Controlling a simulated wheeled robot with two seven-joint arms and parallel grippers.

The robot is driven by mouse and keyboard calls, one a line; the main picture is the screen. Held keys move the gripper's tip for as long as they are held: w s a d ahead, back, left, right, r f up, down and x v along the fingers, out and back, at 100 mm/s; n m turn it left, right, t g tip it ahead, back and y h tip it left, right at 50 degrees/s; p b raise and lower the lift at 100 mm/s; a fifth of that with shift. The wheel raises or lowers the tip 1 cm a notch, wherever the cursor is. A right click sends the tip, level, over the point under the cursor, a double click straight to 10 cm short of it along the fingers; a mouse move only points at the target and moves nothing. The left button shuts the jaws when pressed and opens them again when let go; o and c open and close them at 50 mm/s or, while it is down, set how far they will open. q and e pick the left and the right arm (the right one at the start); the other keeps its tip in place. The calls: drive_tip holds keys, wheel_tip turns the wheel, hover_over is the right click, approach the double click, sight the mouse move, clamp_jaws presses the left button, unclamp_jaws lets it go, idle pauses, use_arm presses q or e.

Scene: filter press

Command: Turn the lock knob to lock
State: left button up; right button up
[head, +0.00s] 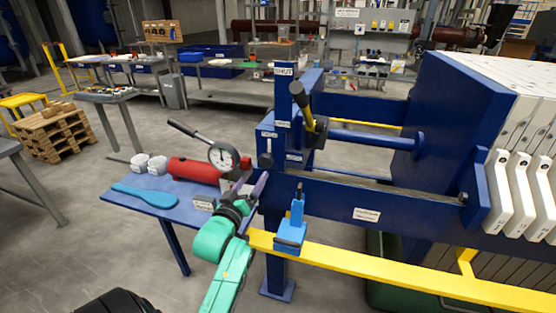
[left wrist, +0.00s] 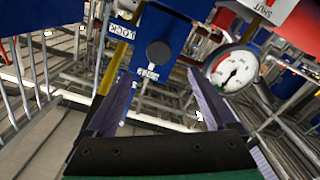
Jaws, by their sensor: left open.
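The lock knob is a dark round knob (left wrist: 158,53) on a blue panel in the left wrist view, with a "LOCK" label (left wrist: 122,30) to its upper left. In the head view the dark knob (head: 265,158) sits on the blue press post, below a small white label. My left gripper (head: 262,186) is open and empty, just below the knob in the head view. In the left wrist view its two fingers (left wrist: 165,85) spread to either side below the knob, apparently apart from it. My right gripper is not in view.
A pressure gauge (head: 222,157) and red cylinder (head: 195,170) stand on the blue side table (head: 180,202), left of the post. A black-and-yellow lever (head: 305,108) is above right of the knob. A blue bracket (head: 291,232) and yellow rail (head: 375,267) lie right of my arm.

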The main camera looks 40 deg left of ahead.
sight(265, 162)
use_arm(q)
drive_tip(key=p+x, duration=0.1)
drive_tip(key=x, duration=0.4)
drive_tip(key=shift+a+r, duration=0.15)
drive_tip(key=shift+a, duration=0.05)
drive_tip(key=x, duration=0.3)
drive_tip(key=p+x, duration=0.1)
drive_tip(key=x, duration=0.1)
drive_tip(key=shift+w+d, duration=0.25)
drive_tip(key=shift+w, duration=0.1)
drive_tip(key=shift+w+a, duration=0.35)
drive_tip(key=shift+d, duration=0.1)
drive_tip(key=c, duration=1.4)
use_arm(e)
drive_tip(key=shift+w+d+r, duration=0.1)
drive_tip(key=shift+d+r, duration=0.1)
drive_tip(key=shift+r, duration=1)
